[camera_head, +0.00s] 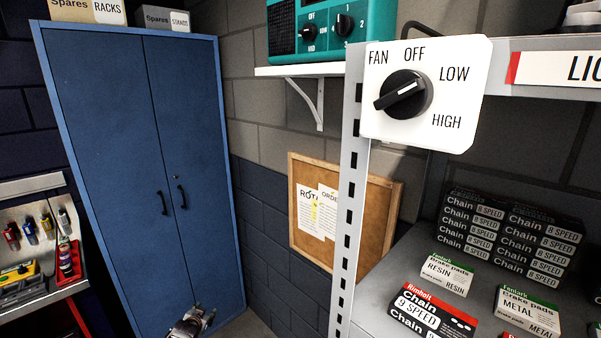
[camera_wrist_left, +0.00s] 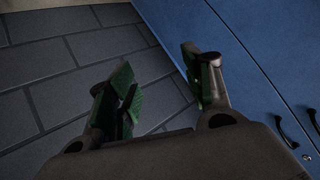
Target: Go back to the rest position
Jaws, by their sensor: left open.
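My left gripper (camera_head: 190,322) shows small at the bottom edge of the head view, low in front of the blue cabinet (camera_head: 130,150). In the left wrist view its two green-padded fingers (camera_wrist_left: 160,82) stand apart with nothing between them. Behind them are a dark brick wall and the blue cabinet (camera_wrist_left: 255,60). My right gripper is in neither view. The black fan knob (camera_head: 403,95) sits on a white plate with OFF, LOW and HIGH labels; its white mark is on the side toward LOW.
A grey shelf post (camera_head: 350,220) stands right of centre. The shelf behind it holds chain boxes (camera_head: 510,235) and brake pad boxes (camera_head: 445,273). A teal device (camera_head: 330,30) sits on a white wall shelf. A cork board (camera_head: 370,210) is on the wall. Tools lie on a left rack (camera_head: 30,185).

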